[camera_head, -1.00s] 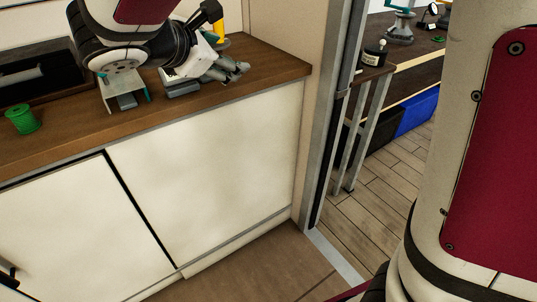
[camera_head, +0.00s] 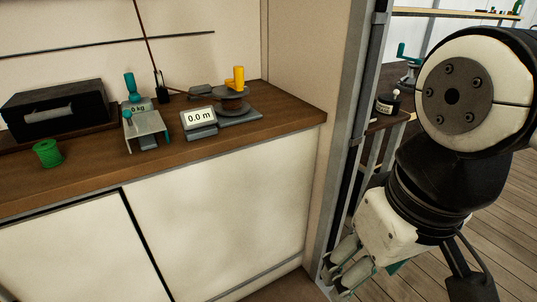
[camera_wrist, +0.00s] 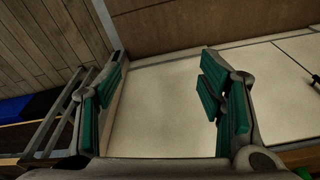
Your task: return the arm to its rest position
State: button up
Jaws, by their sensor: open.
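My gripper (camera_head: 345,270) hangs low at the right of the head view, pointing down and left in front of the doorway post. It is clear of the counter and holds nothing. In the wrist view my gripper (camera_wrist: 165,95) shows its green-padded fingers wide apart. My arm folds down from the upper right of the head view.
A wooden counter (camera_head: 215,150) carries a green spool (camera_head: 47,153), a black box (camera_head: 55,108), a small scale stand (camera_head: 146,125), a 0.0 m display (camera_head: 199,118) and a yellow-handled device (camera_head: 236,95). A metal doorway post (camera_head: 352,120) stands close to my gripper.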

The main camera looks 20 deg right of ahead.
notch_tip(320, 180, up, 14)
jog(key=t+p, duration=0.2)
jog(key=p, duration=1)
jog(key=shift+d+f, duration=0.25)
jog(key=shift+w, duration=0.1)
jog(key=shift+c, duration=0.6)
